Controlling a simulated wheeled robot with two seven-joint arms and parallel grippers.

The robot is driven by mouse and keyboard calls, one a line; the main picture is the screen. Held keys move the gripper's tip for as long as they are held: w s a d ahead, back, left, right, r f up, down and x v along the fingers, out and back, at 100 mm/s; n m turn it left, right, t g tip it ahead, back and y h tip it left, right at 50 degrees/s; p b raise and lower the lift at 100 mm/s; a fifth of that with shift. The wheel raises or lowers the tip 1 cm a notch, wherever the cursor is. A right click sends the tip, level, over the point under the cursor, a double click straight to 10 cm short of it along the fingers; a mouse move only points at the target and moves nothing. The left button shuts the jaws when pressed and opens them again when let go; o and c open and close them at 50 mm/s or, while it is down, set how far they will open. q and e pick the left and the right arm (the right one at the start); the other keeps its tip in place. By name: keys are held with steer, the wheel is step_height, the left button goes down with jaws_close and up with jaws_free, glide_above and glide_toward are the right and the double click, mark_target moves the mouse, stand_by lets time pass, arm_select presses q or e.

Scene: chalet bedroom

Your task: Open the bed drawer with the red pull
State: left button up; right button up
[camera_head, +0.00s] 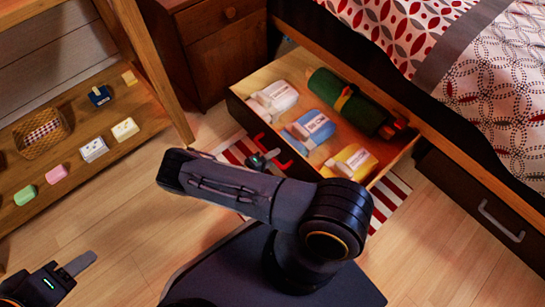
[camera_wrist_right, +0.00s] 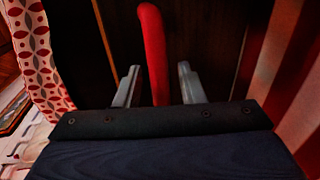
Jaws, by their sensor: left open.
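The bed drawer (camera_head: 241,109) is pulled well out from under the bed, its inside in view in the head view. Its red pull (camera_head: 283,164) shows on the front, partly hidden behind my right arm. In the right wrist view the red pull (camera_wrist_right: 153,45) stands upright between the fingers of my right gripper (camera_wrist_right: 158,88), with a gap visible on each side. My right gripper (camera_head: 262,160) is also partly seen at the pull in the head view. My left gripper (camera_head: 70,274) is open at the lower left, above the floor, far from the drawer.
A second drawer with a grey pull (camera_head: 501,221) is shut at the right. A wooden shelf (camera_head: 85,170) with small items stands left, a nightstand (camera_head: 222,50) behind. A striped rug (camera_head: 386,200) lies below.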

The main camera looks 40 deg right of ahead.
steer(key=p+v, duration=0.2)
steer(key=v, duration=0.5)
steer(key=shift+a, duration=0.45)
steer(key=shift+s+r, duration=0.1)
